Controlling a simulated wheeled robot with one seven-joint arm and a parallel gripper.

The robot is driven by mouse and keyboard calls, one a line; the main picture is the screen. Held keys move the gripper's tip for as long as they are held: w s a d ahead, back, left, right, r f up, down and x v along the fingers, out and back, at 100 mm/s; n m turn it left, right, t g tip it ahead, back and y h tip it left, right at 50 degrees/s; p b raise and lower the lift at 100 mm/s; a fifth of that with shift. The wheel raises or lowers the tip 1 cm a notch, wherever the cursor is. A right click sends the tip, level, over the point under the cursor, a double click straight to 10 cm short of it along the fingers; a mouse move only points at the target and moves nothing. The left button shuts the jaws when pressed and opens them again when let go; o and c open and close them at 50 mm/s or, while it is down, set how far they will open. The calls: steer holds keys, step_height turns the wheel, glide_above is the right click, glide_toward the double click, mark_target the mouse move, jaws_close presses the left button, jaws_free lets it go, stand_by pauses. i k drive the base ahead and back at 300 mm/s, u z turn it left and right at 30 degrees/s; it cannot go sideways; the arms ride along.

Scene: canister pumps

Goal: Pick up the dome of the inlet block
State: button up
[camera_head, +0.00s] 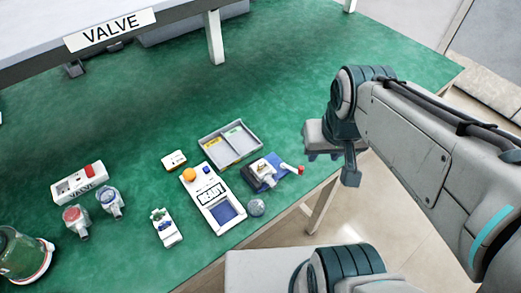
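A small clear dome-shaped piece (256,207) lies on the green table just right of the white READY unit's lower end. It may be the dome, but I cannot tell for sure. A dark blue block with a white fitting and a red-tipped lever (264,173) sits above it; no label names it as the inlet block. The READY unit (212,199) has an orange ball-like top at its upper end. My gripper (333,165) hangs over the table's right edge, right of these things and apart from them. Its finger gap is not clear, and I see nothing held.
A grey tray (257,155) with yellow and green cards lies behind the READY unit. Small white boxes (174,160), a VALVE block (79,184), two clear jars (77,222) and a large green jar (22,254) stand left. The green table's (300,70) back middle is clear.

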mark_target(256, 207)
steer(key=u, duration=3.2)
steer(key=k, duration=1.2)
steer(key=z, duration=1.95)
steer(key=i, duration=0.5)
steer(key=u, duration=0.05)
